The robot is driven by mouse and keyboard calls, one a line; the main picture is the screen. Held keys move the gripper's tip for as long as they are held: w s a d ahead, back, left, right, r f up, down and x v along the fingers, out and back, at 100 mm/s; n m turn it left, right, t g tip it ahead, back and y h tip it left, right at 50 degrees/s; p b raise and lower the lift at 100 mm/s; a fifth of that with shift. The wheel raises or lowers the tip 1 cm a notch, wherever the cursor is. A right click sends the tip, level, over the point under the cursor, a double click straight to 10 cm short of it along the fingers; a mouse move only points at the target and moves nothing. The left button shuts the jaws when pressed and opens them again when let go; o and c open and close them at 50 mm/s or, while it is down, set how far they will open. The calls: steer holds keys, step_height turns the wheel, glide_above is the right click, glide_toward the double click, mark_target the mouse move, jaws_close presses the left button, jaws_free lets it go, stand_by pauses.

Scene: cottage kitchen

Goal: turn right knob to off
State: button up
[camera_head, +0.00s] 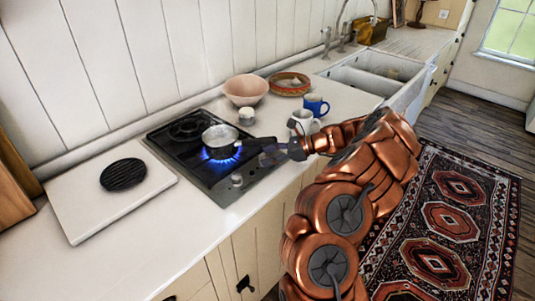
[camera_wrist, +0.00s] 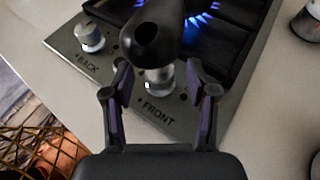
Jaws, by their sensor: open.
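The right knob (camera_wrist: 158,82), pale metal, stands beside the "FRONT" label on the stove (camera_wrist: 68,45). My gripper (camera_wrist: 158,74) is open, one finger on either side of this knob. I cannot tell whether a finger touches it. The dark pan handle (camera_wrist: 152,38) covers the knob's upper part in the wrist view. The other knob (camera_wrist: 90,37), by "BACK", is to the left. In the head view my gripper (camera_head: 271,154) is at the stove's right side, close to the handle. A saucepan (camera_head: 220,138) sits on a burner with a lit blue flame (camera_head: 221,154).
Right of the stove are a white mug (camera_head: 303,123), a blue mug (camera_head: 316,106) and a small white pot (camera_head: 246,116). A pink bowl (camera_head: 246,90) and a patterned bowl (camera_head: 289,84) stand behind. A white board (camera_head: 92,207) with a black round grill piece (camera_head: 123,174) lies left.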

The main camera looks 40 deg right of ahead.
steer(key=shift+w+a+f, duration=0.15)
steer(key=shift+w+a, duration=0.05)
steer(key=shift+a, duration=0.1)
steer(key=shift+c, duration=0.2)
jaws_close()
